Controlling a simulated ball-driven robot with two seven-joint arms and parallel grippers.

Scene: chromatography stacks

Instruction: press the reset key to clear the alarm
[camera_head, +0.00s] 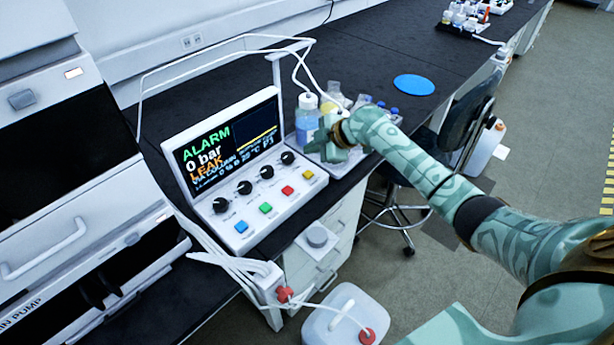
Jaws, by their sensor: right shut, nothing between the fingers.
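A white control console (237,231) stands on the black bench. Its screen (226,140) reads "ALARM", "0 bar" and "LEAK". Several black knobs (267,172) sit on its sloped panel. Below them is a row of coloured keys: blue (242,226), green (266,208), red (288,190) and yellow (308,174). I cannot read the key labels, so I cannot tell which one is reset. My right gripper (322,148) is shut and empty. It is behind and to the right of the yellow key in the picture, close to the bottles and apart from the keys. My left gripper is not in view.
Bottles (307,118) stand in a tray right of the screen, beside my right gripper. White tubing arches over the console. A blue disc (413,85) lies on the bench. A chair (460,130) and a white canister (345,318) stand by the bench front.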

